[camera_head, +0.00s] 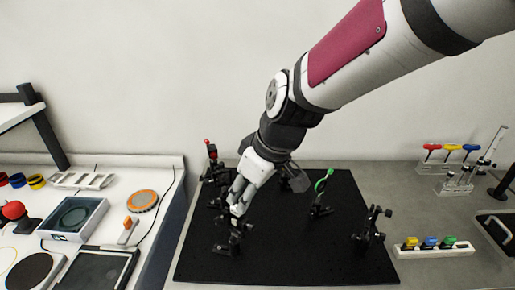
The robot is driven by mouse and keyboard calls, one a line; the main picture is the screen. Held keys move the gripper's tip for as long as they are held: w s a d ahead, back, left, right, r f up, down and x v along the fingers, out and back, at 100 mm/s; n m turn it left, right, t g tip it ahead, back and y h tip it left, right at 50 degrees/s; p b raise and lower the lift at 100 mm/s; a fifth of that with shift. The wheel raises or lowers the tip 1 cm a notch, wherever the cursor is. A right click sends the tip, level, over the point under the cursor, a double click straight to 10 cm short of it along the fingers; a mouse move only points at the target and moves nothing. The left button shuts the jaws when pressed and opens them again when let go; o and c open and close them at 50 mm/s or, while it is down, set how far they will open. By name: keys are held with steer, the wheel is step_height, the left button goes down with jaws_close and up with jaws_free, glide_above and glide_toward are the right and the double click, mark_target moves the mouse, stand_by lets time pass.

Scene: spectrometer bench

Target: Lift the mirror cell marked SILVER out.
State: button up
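A black optical breadboard (290,255) lies on the bench and carries several dark post mounts. My gripper (237,212) points down at a dark mount (229,246) on the board's front left, its fingertips at or just above the mount's top. I cannot tell whether they touch it, or whether the fingers are open or shut. No SILVER marking can be read at this size, so I cannot tell which mount holds that cell. Other mounts stand at the back left with a red top (208,143), at the centre right with a green piece (321,186), and at the right (371,230).
Right of the board stand a white strip with coloured blocks (434,251) and a rack of coloured-handled tools (452,167). On the left, a white table (165,168) holds trays, an orange disc (142,201) and a red knob (14,210). The board's front middle is clear.

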mark_target(237, 216)
steer(key=shift+p+x, duration=0.6)
steer(key=shift+x, duration=2.6)
steer(key=shift+d, duration=0.1)
jaws_close()
